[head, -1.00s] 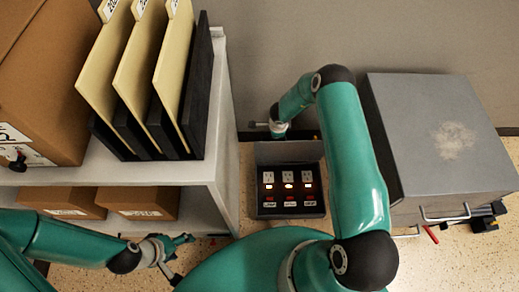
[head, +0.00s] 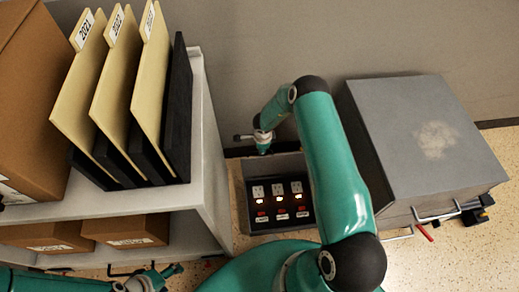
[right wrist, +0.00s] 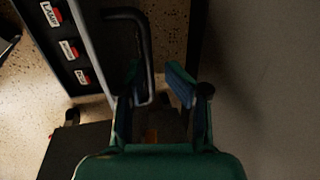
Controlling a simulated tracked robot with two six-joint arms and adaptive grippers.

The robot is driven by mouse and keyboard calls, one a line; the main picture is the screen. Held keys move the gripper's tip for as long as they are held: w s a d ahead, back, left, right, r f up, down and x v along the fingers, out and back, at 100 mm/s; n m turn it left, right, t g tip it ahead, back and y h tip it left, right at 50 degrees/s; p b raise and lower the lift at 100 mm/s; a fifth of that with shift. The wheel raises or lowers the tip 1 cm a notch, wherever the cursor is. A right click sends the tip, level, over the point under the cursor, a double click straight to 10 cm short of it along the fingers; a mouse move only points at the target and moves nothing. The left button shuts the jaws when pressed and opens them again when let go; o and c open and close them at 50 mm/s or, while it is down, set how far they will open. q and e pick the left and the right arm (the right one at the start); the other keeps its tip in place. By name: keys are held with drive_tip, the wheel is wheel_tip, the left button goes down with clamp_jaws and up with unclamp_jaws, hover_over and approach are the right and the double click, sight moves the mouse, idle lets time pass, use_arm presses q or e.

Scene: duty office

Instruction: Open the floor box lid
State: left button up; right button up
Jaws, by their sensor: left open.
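The floor box (head: 251,208) sits on the floor between the shelf and the grey metal case. Its sockets, lit switches and labels are exposed. Its grey lid (head: 282,166) stands raised at the back of the box. My right gripper (head: 263,148) is at the top of the lid, on its left side. In the right wrist view my right gripper (right wrist: 158,85) is open, and a bar handle (right wrist: 148,60) reaches down between its fingers. I cannot tell if they touch. My left gripper (head: 158,279) is open and empty low in front of the shelf, partly cut off.
A white shelf (head: 208,140) with folders (head: 125,90) and cardboard boxes (head: 125,229) stands on the left. A grey metal case (head: 425,140) stands close on the right. The wall (head: 250,50) is right behind the floor box.

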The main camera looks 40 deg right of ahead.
wheel_tip(320, 180, up, 10)
drive_tip(key=s+a, duration=0.1)
drive_tip(key=s, duration=0.1)
drive_tip(key=shift+r, duration=0.2)
drive_tip(key=shift+a, duration=0.1)
drive_tip(key=shift+w, duration=0.1)
drive_tip(key=shift+n, duration=0.7)
drive_tip(key=a, duration=0.4)
drive_tip(key=shift+a, duration=0.25)
drive_tip(key=s+a+n+g+y, duration=0.1)
drive_tip(key=s+a+n+y, duration=0.4)
drive_tip(key=s+a+n, duration=1.65)
wheel_tip(320, 180, up, 20)
drive_tip(key=w+p, duration=0.1)
drive_tip(key=p, duration=1.9)
drive_tip(key=shift+r+p, duration=0.25)
drive_tip(key=shift+p, duration=0.1)
